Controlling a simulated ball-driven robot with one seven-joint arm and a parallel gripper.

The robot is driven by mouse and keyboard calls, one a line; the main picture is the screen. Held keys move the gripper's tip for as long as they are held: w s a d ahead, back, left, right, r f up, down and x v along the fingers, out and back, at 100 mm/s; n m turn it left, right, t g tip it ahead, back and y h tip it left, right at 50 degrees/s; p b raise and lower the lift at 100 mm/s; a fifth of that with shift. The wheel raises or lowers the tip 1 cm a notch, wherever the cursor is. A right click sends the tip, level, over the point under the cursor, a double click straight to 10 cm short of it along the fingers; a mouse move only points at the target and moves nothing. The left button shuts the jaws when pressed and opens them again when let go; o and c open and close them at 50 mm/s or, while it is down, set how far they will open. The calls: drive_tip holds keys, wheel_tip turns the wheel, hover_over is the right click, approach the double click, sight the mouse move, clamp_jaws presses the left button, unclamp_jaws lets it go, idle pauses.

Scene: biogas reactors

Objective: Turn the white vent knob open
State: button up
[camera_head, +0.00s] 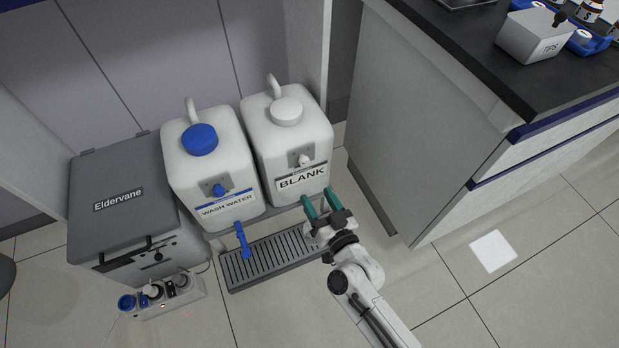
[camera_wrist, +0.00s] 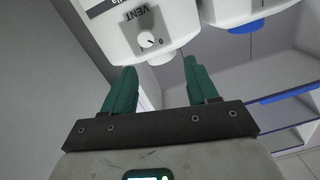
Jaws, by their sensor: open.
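The white vent knob (camera_head: 304,160) sits on a small grey plate on the front of the white container labelled BLANK (camera_head: 318,150). In the wrist view the knob (camera_wrist: 147,39) shows close up on its plate marked VENT (camera_wrist: 134,17), with the lettering upside down and a 0 beside the knob. The knob's exact setting is hard to read. My gripper (camera_head: 317,195) is open and empty, just in front of and below the BLANK label. In the wrist view my gripper (camera_wrist: 157,67) has its two green fingers spread, with the knob beyond their tips, apart from them.
The WASH WATER container (camera_head: 212,160) with a blue cap stands left of BLANK, its blue tap (camera_head: 243,241) above a slotted drip tray (camera_head: 270,262). A grey Eldervane box (camera_head: 121,199) is farther left. A bench cabinet (camera_head: 430,130) rises at right.

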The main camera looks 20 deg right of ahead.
sight(306, 164)
drive_tip(key=shift+m+t+h, duration=0.3)
drive_tip(key=shift+m+h, duration=0.2)
drive_tip(key=shift+h, duration=0.1)
drive_tip(key=w+b, duration=0.1)
drive_tip(key=w, duration=0.2)
drive_tip(key=w+d+f, duration=0.1)
drive_tip(key=w, duration=0.3)
drive_tip(key=w+b, duration=0.1)
drive_tip(key=w, duration=0.3)
drive_tip(key=shift+d+f+b, duration=0.25)
drive_tip(key=shift+d+b, duration=0.1)
drive_tip(key=shift+d, duration=0.05)
drive_tip(key=shift+c, duration=0.2)
drive_tip(key=c, duration=1)
